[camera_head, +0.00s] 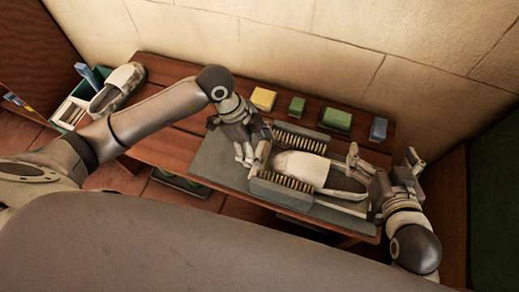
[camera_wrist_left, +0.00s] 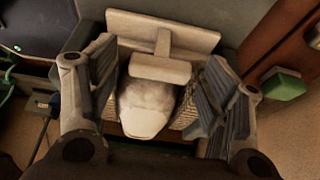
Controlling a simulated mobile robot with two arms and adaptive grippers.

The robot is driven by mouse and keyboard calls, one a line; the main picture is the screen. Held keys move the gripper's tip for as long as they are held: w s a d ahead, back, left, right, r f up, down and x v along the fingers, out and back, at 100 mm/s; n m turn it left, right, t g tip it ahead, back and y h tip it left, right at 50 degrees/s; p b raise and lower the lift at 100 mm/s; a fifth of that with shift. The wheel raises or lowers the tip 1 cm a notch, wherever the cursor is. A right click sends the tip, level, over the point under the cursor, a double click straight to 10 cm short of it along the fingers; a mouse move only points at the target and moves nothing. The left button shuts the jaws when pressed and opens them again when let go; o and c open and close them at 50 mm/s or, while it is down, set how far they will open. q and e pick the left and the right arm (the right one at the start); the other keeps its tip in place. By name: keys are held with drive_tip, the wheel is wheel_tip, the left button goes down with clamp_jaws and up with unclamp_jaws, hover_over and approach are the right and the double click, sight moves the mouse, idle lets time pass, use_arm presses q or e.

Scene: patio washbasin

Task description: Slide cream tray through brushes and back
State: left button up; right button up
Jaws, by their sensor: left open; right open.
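The cream tray (camera_head: 340,207) lies on a grey mat (camera_head: 213,160), with a white-toed shoe (camera_head: 300,168) on it between two brush blocks, the rear one (camera_head: 300,138) and the front one (camera_head: 281,192).
Yellow (camera_head: 263,98), small green (camera_head: 297,107), larger green (camera_head: 336,120) and blue (camera_head: 378,129) blocks line the back of the wooden table (camera_head: 165,150). Another shoe (camera_head: 117,88) and a green caddy (camera_head: 70,113) are at the far left. A wall stands behind.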

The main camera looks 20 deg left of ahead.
use_arm(q)
drive_tip(key=shift+x, duration=0.75)
use_arm(e)
drive_tip(key=shift+w+a+r+t, duration=0.15)
drive_tip(key=shift+w+r+t, duration=0.2)
drive_tip(key=shift+r, duration=0.2)
drive_tip(key=shift+w+a+r+t, duration=0.2)
drive_tip(key=shift+r+t, duration=0.15)
drive_tip(key=shift+r, duration=0.15)
use_arm(q)
drive_tip(key=shift+c, duration=0.3)
